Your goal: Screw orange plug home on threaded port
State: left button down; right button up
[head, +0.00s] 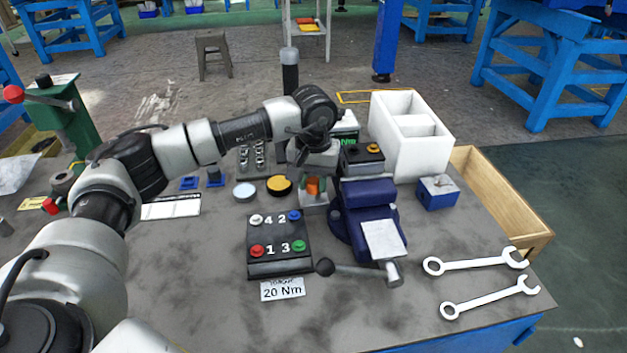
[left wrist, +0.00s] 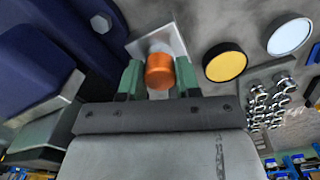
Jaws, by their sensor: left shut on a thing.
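The orange plug (head: 313,187) is between the fingers of my left gripper (head: 314,183), which is shut on it. In the left wrist view the orange plug (left wrist: 160,73) sits between the two green fingers (left wrist: 159,78) of that gripper. The plug is at a grey metal block (head: 315,204), whose square plate (left wrist: 176,40) shows behind it. A pale round part, seemingly the port (left wrist: 159,48), shows between plug and plate. The threads are hidden, and I cannot tell how deep the plug sits. My right gripper is not in view.
A blue vise (head: 368,209) stands close right of the block. A numbered button box (head: 279,246) and a 20 Nm card (head: 283,288) are in front. Yellow (head: 279,185) and pale discs (head: 244,191) lie left. Two wrenches (head: 475,263) lie at right; a white bin (head: 410,138) stands behind.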

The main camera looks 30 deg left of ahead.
pick_arm(q)
jog(key=m+b, duration=0.1)
jog(key=m, duration=0.2)
jog(key=shift+m, duration=1)
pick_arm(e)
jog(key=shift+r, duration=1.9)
pick_arm(q)
jog(key=c, duration=0.7)
grip_release()
jog(key=shift+c, duration=0.8)
